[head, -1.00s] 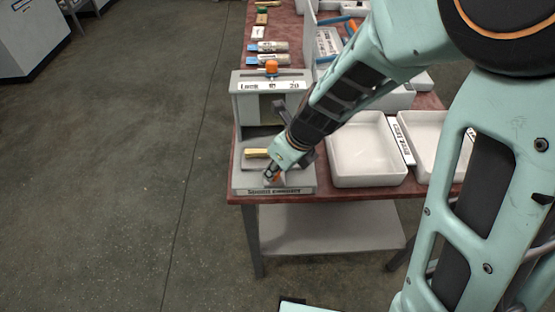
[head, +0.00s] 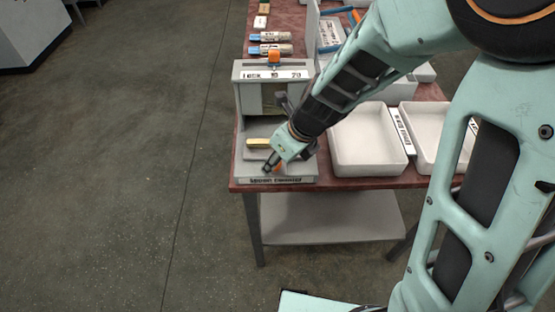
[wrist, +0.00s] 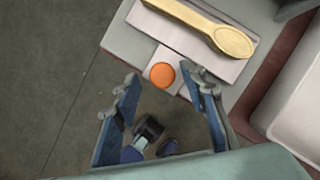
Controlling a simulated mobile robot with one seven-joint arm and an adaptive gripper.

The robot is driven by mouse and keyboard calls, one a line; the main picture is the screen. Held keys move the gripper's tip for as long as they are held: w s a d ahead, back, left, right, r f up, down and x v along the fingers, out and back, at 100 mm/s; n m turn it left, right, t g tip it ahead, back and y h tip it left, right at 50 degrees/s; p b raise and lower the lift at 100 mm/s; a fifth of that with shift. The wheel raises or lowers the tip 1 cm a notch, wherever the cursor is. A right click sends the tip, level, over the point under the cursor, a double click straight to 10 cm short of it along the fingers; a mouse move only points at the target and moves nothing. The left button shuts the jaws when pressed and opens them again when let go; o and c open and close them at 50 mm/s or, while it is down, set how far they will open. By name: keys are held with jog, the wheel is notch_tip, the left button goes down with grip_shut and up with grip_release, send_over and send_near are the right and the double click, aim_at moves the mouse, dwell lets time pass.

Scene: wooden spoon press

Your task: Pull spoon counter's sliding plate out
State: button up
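The spoon counter (head: 248,178) is a grey unit at the table's near left corner, with a blurred label on its front. In the wrist view its pale sliding plate (wrist: 172,37) carries a wooden spoon (wrist: 232,42), which also shows in the head view (head: 258,142). A round orange knob (wrist: 162,76) sits on a narrow tab at the plate's outer edge. My gripper (wrist: 159,77) is open, with its blue-padded fingers on either side of the knob. I cannot tell whether they touch it. In the head view my gripper (head: 271,164) is low over the counter's front and hides part of it.
A grey upright housing (head: 247,92) with an orange top knob (head: 274,57) stands behind the plate. A white tray (head: 335,164) is close on the right, with a second tray (head: 412,168) beyond it. Open floor (head: 130,190) lies to the left and in front.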

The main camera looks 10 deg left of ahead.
jog(key=v, duration=0.7)
jog(key=shift+r, duration=0.15)
jog(key=shift+s, duration=0.1)
